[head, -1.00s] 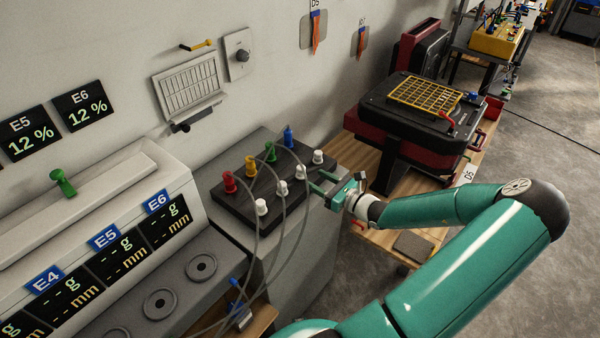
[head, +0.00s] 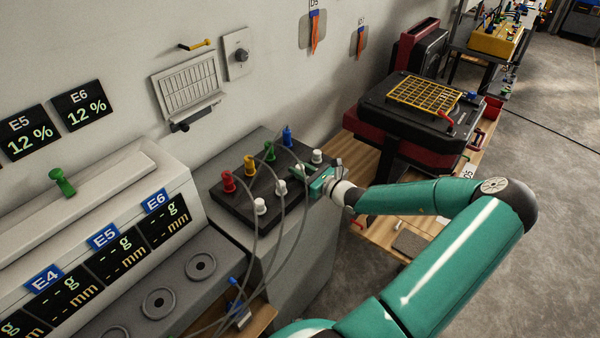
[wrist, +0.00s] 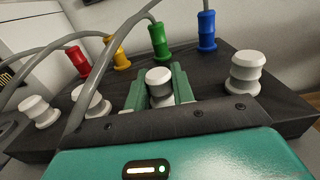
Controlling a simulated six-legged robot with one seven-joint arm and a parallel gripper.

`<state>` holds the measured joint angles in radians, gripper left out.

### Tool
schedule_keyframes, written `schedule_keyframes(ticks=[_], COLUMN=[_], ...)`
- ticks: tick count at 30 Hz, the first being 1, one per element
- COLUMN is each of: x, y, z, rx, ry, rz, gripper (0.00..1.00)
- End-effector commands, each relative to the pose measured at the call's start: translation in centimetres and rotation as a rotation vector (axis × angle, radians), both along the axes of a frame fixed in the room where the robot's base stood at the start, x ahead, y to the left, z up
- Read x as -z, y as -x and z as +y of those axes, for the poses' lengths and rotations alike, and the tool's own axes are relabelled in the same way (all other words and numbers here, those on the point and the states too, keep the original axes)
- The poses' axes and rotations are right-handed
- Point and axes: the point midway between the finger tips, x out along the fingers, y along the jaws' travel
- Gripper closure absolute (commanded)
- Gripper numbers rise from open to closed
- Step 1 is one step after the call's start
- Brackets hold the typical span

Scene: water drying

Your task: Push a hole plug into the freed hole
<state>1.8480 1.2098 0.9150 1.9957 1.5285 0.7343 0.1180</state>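Several white hole plugs stand upright in a row along the near side of a black block (head: 232,205). My gripper (wrist: 160,88) is at the block, with its teal fingers on both sides of one white plug (wrist: 159,76), close against it. That plug still stands at the block, with its lower part hidden between the fingers. Another white plug (wrist: 246,72) stands to its right in the wrist view, and white plugs (wrist: 88,100) (wrist: 35,110) stand to its left. I cannot make out an empty hole in either view.
Red (head: 228,181), yellow (head: 250,165), green (head: 269,151) and blue (head: 288,136) connectors line the block's far side. Grey hoses (head: 283,215) loop over the plugs close to my gripper. A grey bench with round recesses (head: 160,303) lies to the left.

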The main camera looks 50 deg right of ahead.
Motion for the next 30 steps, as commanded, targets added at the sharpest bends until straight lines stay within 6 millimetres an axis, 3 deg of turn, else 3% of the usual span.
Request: schedule_keyframes(ticks=[3,14,22,30], x=[0.0,-0.4,-3.2,-6.5], y=[0.0,0.0,0.0,2.6], z=[0.0,0.0,0.0,1.2], rx=[0.0,0.0,0.0,0.002], ry=[0.0,0.001,0.004,0.004], rz=[0.0,0.0,0.001,0.002], gripper=[0.97,0.98,0.98,0.98])
